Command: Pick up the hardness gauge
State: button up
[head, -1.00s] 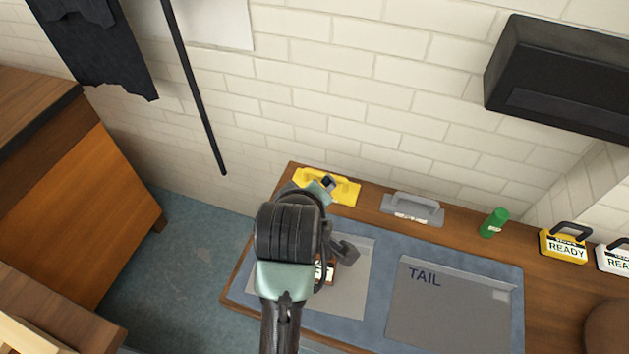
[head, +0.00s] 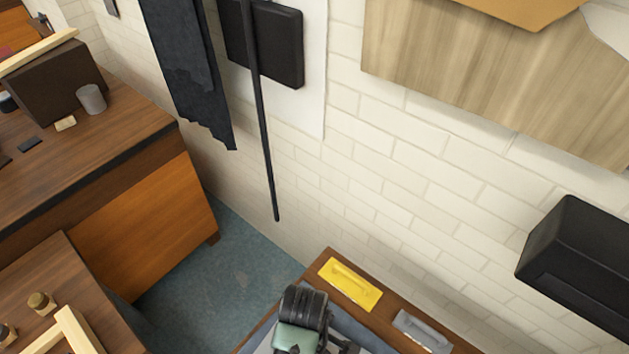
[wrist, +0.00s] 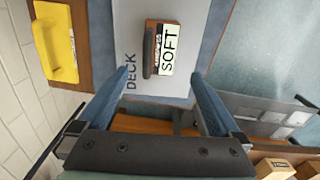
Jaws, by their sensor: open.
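A brown block with a dark handle and a white label reading SOFT, seemingly the hardness gauge (wrist: 152,45), lies on a grey panel marked DECK (wrist: 185,88) in the wrist view. My gripper (wrist: 162,74) is open, its two blue fingers pointing toward the block. The block is ahead of and between the fingertip lines, with nothing held. The gap in depth is hard to judge. In the head view my arm shows at the bottom edge, and the block is out of sight.
A yellow handled plate (head: 350,284) and a grey handled one (head: 421,330) lie along the bench's wall side. A black pole (head: 262,120) hangs by the wall. A wooden cabinet (head: 150,235) stands left. Blue floor (head: 215,285) is open between cabinet and bench.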

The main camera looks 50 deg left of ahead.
jog(key=f, duration=0.3)
jog(key=shift+w+f, duration=0.2)
jog(key=shift+f, duration=0.2)
jog(key=shift+s+d+f+p, duration=0.15)
jog(key=shift+f+p, duration=0.3)
jog(key=shift+f, duration=2.3)
grip_shut()
jog(key=shift+r, duration=0.1)
